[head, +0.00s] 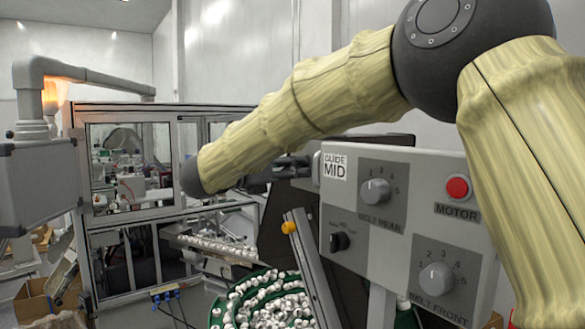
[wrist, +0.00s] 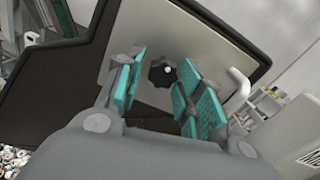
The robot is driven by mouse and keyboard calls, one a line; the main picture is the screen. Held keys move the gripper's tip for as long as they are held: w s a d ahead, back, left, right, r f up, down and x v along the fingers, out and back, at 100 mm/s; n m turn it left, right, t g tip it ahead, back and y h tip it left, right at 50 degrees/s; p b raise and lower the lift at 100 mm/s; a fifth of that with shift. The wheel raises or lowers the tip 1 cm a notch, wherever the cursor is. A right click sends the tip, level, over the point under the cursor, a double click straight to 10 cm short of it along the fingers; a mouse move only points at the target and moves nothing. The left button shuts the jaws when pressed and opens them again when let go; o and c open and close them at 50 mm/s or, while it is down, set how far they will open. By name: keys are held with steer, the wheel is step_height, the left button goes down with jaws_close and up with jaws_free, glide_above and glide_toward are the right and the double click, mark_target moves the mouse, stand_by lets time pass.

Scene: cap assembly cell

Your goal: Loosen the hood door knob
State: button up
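The hood door knob (wrist: 161,74) is a dark, lobed knob with a pale centre spot, on a light grey-beige plate (wrist: 150,35) with a dark border in the wrist view. My gripper (wrist: 164,88) is open, its teal-padded fingers standing to the left and right of the knob in the picture. How far the knob lies beyond the fingertips I cannot tell. In the head view my gripper (head: 290,169) is partly visible behind the control panel's left edge, and the knob is hidden.
The grey control panel (head: 400,240) with dials and a red motor button (head: 457,188) stands close in front of my gripper. Below are an orange knob (head: 289,227) on a slanted rail and a green bowl (head: 232,290) of white caps. A framed machine enclosure (head: 130,212) stands left.

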steer(key=shift+w, duration=0.1)
steer(key=c, duration=0.3)
steer(key=shift+s+r, duration=0.15)
steer(key=shift+s, duration=0.15)
steer(key=shift+c, duration=1.1)
steer(key=shift+w, duration=0.1)
steer(key=shift+f+b, duration=0.2)
steer(key=shift+b, duration=0.25)
